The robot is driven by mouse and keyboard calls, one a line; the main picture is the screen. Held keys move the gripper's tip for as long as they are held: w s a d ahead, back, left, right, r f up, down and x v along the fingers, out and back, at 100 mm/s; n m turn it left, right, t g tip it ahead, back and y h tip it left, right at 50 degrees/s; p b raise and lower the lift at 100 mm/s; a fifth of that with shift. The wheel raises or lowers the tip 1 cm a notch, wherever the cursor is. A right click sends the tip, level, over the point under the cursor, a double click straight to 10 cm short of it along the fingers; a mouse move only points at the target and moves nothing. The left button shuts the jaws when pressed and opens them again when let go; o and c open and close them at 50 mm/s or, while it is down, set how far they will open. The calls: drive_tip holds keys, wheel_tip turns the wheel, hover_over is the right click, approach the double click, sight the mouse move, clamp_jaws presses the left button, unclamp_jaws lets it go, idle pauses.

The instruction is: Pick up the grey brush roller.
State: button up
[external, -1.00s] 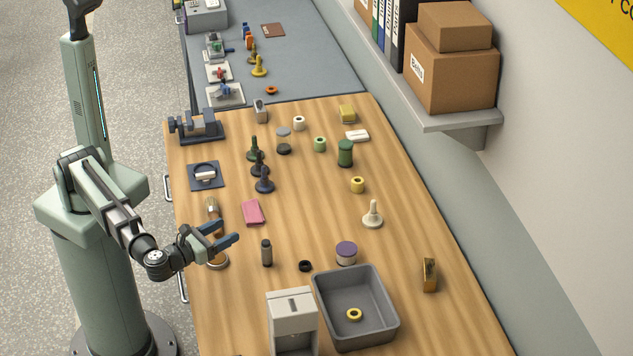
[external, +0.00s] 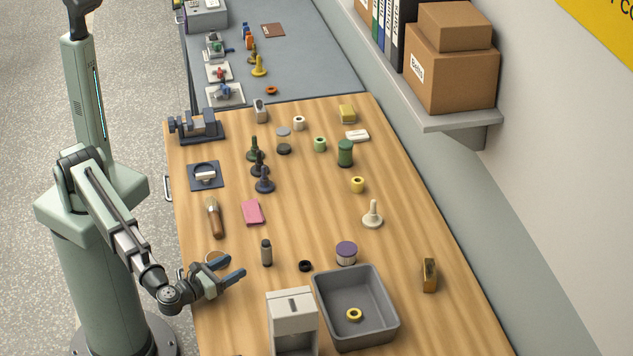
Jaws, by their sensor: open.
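My gripper (external: 235,266) is open and empty, low over the left front part of the table, with its fingers pointing right. A small dark grey upright cylinder (external: 266,254) stands just right of and slightly beyond the fingertips, apart from them. It may be the grey brush roller, but it is too small to tell. A brush with a wooden handle (external: 215,219) lies farther back, behind my gripper.
A grey tray (external: 386,290) holding a yellow ring (external: 354,314) stands at the front right. A light box-shaped device (external: 292,310) stands left of it. A black ring (external: 305,266) and a purple-topped jar (external: 346,253) stand right of the cylinder.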

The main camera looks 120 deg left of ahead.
sight(262, 251)
drive_tip(key=shift+x, duration=6.35)
drive_tip(key=shift+w, duration=0.15)
drive_tip(key=shift+c, duration=0.4)
drive_tip(key=c, duration=1)
drive_tip(key=shift+o, duration=0.2)
drive_tip(key=shift+r, duration=0.2)
